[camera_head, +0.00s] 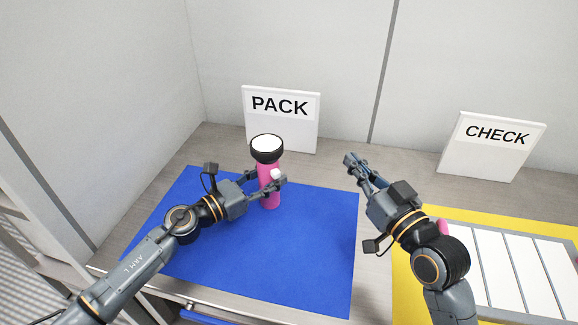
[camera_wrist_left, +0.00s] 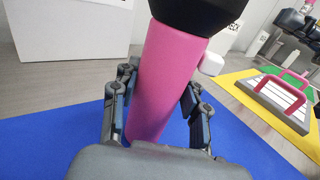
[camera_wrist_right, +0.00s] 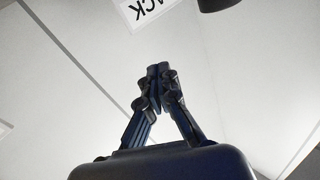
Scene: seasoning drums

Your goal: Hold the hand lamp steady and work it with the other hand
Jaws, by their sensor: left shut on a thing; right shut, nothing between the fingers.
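The hand lamp (camera_head: 269,188) is pink with a black head and a white lens facing up. It stands upright on the blue mat (camera_head: 310,250), with a small white button on its side facing right. My left gripper (camera_head: 266,185) is shut on the lamp's body. In the left wrist view the pink body (camera_wrist_left: 160,85) sits between both fingers, and the white button (camera_wrist_left: 211,63) shows at its right. My right gripper (camera_head: 352,160) is shut and empty, raised to the right of the lamp and apart from it. The right wrist view shows its fingertips (camera_wrist_right: 158,72) together.
A PACK sign (camera_head: 282,120) stands behind the lamp and a CHECK sign (camera_head: 490,147) stands at the back right. A yellow mat (camera_head: 408,285) with a white slatted tray (camera_head: 520,265) and pink handles (camera_wrist_left: 295,85) lies at the right. Bare table separates the mats.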

